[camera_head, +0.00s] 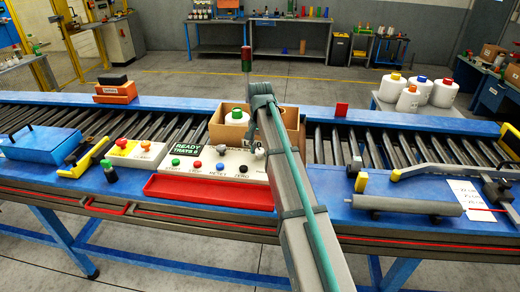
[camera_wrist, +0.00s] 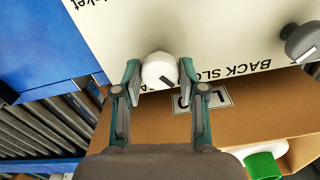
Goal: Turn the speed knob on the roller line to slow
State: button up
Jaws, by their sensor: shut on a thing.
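In the wrist view, my gripper (camera_wrist: 158,75) has its two teal-backed fingers on either side of a round white knob (camera_wrist: 158,68) and is shut on it. A dark pointer line on the knob points to the lower right. The knob sits on a cream control panel (camera_wrist: 200,30), with partly hidden lettering beside it. In the head view, the panel (camera_head: 208,158) is left of my arm, which hides most of the gripper.
An open cardboard box (camera_head: 292,117) holding a white bobbin with a green top (camera_head: 237,117) stands close behind the panel. A red tray (camera_head: 209,191) lies in front. A grey roller (camera_head: 405,205) lies on the right of the blue-framed roller line (camera_head: 120,101).

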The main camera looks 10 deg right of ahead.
aim_at(260, 151)
jog(key=shift+n, duration=1.2)
jog(key=o, duration=1.1)
jog(key=shift+o, duration=0.2)
notch_tip(260, 151, up, 12)
